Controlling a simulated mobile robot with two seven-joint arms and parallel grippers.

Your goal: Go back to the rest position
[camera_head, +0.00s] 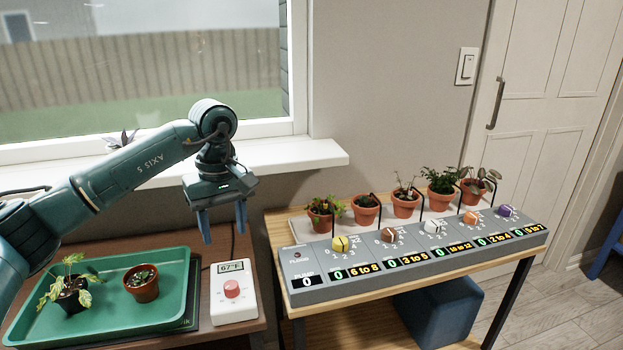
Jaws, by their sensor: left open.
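My left arm comes in from the left, and my left gripper (223,226) hangs pointing down in front of the window sill. Its two blue fingers are apart with nothing between them. It is above and behind the white thermostat box, clear of the pots and the grey console. My right gripper is not in view.
A green tray (187,262) holds two potted plants on the left table. Beside it stands a white thermostat box (233,291) with a red knob. A grey console (405,275) with several coloured knobs and displays lies on the wooden table, with several potted plants (405,203) behind it.

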